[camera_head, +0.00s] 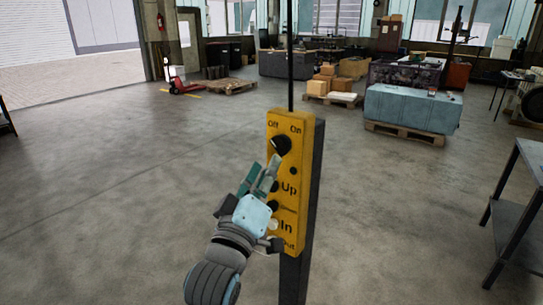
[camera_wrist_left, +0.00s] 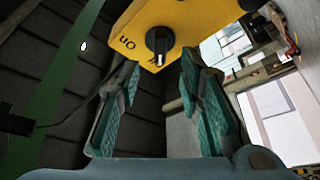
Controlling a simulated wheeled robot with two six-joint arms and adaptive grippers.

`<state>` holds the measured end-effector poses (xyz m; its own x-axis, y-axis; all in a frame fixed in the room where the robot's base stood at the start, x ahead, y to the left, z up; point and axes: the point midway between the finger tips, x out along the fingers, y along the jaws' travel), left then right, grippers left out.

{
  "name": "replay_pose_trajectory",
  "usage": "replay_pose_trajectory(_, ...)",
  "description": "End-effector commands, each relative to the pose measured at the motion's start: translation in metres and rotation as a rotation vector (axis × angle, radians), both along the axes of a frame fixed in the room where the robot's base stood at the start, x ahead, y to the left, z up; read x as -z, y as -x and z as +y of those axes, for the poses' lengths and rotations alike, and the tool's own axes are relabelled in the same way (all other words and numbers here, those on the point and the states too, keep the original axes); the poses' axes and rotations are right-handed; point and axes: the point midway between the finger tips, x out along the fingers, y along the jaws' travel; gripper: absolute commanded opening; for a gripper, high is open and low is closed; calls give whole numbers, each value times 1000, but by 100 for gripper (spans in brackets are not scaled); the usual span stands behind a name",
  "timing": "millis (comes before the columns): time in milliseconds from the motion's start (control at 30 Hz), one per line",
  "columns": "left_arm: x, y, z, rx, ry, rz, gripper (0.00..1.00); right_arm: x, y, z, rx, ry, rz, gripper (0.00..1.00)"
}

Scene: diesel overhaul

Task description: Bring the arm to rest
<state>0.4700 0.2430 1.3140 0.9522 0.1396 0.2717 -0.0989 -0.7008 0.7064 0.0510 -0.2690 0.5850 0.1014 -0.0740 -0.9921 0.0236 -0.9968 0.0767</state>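My left gripper (camera_head: 268,172) is in front of a yellow control box (camera_head: 309,190) in the head view, just below its black Off/On knob (camera_head: 281,145). The box hangs upright and has Up and In labels beside its buttons. In the left wrist view the green fingers of my left gripper (camera_wrist_left: 158,100) stand apart with nothing between them. The yellow box also shows there (camera_wrist_left: 190,25), with the black knob (camera_wrist_left: 159,42) beyond the fingertips. The fingers appear apart from the knob. The gripper covers part of the box's left side. My right gripper is not in view.
A grey workbench (camera_head: 525,215) stands at the right edge. A blue crate-like block (camera_head: 412,110) sits on a pallet further back. A red pallet jack (camera_head: 185,86) and cardboard boxes (camera_head: 325,82) are at the back. The floor around the box is clear.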

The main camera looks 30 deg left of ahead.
Motion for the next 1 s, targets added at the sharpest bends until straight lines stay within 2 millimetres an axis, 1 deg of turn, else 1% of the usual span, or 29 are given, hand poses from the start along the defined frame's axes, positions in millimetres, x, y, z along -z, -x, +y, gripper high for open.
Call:
replay_pose_trajectory(33, 2, 6, -1, 0, 1, 0, 33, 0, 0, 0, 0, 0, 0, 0)
replay_pose_trajectory(100, 3, 10, -1, 0, 2, -1, 33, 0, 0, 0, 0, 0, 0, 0)
replay_pose_trajectory(533, 3, 10, -1, 0, 0, 0, 33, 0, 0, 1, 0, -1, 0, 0)
replay_pose_trajectory(567, 5, 10, -1, -1, -2, 6, 33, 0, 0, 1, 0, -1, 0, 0)
replay_pose_trajectory(633, 17, 9, -1, -4, -22, 47, 33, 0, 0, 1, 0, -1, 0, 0)
replay_pose_trajectory(667, 28, 9, -1, -6, -37, 81, 33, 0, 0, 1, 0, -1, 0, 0)
replay_pose_trajectory(733, 65, 10, -1, -9, -96, 203, 33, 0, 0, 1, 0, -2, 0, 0)
replay_pose_trajectory(767, 86, 12, -1, -9, -131, 272, 33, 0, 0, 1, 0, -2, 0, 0)
replay_pose_trajectory(800, 118, 18, -2, -4, -184, 376, 33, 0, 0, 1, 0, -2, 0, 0)
replay_pose_trajectory(833, 144, 25, -2, 6, -229, 460, 33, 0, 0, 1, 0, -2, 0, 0)
replay_pose_trajectory(867, 171, 33, -2, 18, -277, 550, 33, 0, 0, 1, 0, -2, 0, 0)
replay_pose_trajectory(900, 206, 48, -2, 41, -342, 668, 33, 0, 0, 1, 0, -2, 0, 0)
replay_pose_trajectory(967, 253, 75, -2, 89, -433, 834, 33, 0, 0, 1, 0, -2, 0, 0)
replay_pose_trajectory(1000, 280, 95, -2, 126, -492, 935, 33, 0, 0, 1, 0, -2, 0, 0)
